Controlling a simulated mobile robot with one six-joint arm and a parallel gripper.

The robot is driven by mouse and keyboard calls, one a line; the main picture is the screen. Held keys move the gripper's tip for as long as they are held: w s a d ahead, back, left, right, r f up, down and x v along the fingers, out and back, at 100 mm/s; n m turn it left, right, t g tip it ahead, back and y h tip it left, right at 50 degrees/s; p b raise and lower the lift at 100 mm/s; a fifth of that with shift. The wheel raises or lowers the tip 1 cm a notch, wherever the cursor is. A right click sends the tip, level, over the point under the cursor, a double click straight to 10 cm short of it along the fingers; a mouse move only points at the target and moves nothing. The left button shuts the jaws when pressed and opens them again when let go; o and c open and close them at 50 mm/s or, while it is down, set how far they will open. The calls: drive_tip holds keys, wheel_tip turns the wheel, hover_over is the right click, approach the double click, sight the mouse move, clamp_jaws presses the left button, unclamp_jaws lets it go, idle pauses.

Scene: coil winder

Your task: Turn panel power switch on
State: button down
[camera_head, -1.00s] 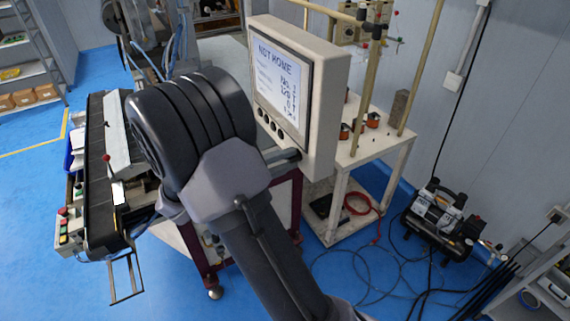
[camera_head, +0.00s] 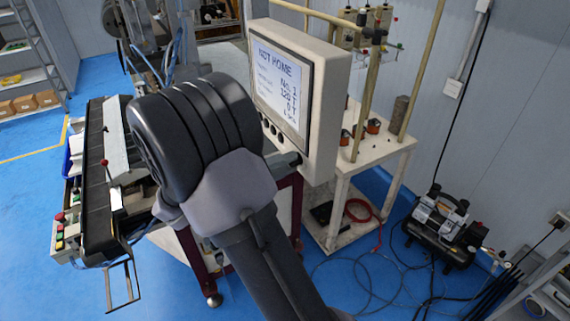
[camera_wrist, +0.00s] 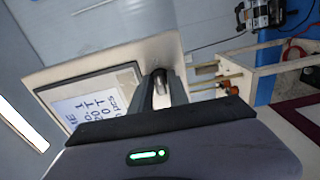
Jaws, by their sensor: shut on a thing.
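The control panel (camera_head: 323,110) is a beige box with a lit screen (camera_head: 279,84) reading "NOT HOME" and a row of dark buttons below. It also shows tilted in the wrist view (camera_wrist: 112,58). My gripper (camera_wrist: 165,84) is at the panel's edge in the wrist view, its two fingers close together. Whether the switch is on or off cannot be told.
A conveyor-like machine (camera_head: 97,200) with a red-knobbed lever stands left. A white table (camera_head: 375,160) with poles and orange-topped parts stands behind the panel. A compressor (camera_head: 440,225) and loose hoses lie on the floor at right. Blue floor is open at left.

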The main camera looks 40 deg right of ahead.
drive_tip(key=c, duration=1.5)
unclamp_jaws()
drive_tip(key=shift+o, duration=0.2)
drive_tip(key=p+v, duration=0.3)
drive_tip(key=v, duration=1.4)
drive_tip(key=shift+a, duration=0.25)
drive_tip(key=shift+s, duration=0.1)
